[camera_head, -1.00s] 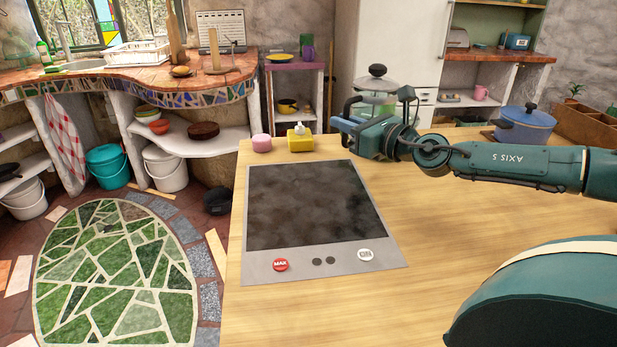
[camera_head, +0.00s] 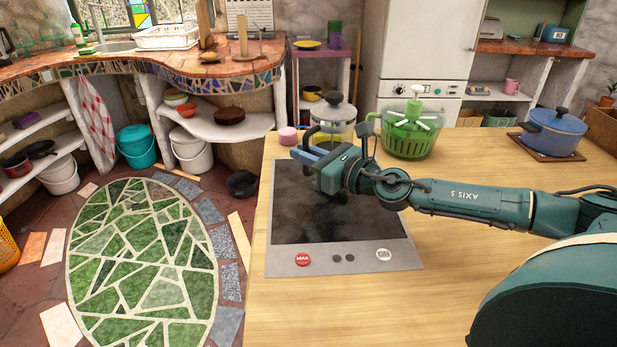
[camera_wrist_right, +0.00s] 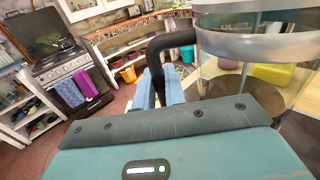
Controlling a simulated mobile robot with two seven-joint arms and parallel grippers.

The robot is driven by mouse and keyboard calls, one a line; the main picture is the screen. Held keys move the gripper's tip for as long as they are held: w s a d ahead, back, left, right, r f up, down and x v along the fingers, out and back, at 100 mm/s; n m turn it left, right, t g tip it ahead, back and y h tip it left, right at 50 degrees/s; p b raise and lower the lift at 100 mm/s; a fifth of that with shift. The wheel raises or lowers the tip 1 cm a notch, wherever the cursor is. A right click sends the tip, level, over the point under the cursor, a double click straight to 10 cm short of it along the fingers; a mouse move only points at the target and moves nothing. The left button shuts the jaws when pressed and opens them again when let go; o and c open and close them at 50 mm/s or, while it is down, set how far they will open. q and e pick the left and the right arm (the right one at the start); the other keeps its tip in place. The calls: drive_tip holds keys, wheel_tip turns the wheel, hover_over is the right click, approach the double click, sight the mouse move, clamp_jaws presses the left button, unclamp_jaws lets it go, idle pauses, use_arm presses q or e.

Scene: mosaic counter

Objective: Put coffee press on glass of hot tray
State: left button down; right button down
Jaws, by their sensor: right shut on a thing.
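The coffee press (camera_head: 334,118), a clear glass jug with a black knob and dark handle, is upright at the far end of the hot tray. My right gripper (camera_head: 306,157) is shut on its handle. In the right wrist view, the black handle (camera_wrist_right: 178,40) comes down between the blue fingers (camera_wrist_right: 160,90), beside the clear glass body (camera_wrist_right: 235,72). The hot tray has a grey frame (camera_head: 345,260) and a dark glass top (camera_head: 290,200). The gripper hides the press's base, so I cannot tell whether it touches the glass. My left gripper is not in view.
A green salad spinner (camera_head: 408,138) stands right of the press. A blue pot (camera_head: 556,130) is at the far right. A pink round thing (camera_head: 287,136) lies behind the tray. The wooden counter (camera_head: 460,262) is clear in front and to the right of the tray.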

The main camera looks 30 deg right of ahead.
sight(308, 171)
use_arm(q)
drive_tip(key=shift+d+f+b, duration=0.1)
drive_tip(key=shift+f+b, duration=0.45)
drive_tip(key=shift+b, duration=0.35)
use_arm(e)
drive_tip(key=shift+f, duration=1.7)
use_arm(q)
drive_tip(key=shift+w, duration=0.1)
use_arm(e)
drive_tip(key=shift+f, duration=0.25)
drive_tip(key=c, duration=1.5)
unclamp_jaws()
drive_tip(key=shift+o, duration=0.2)
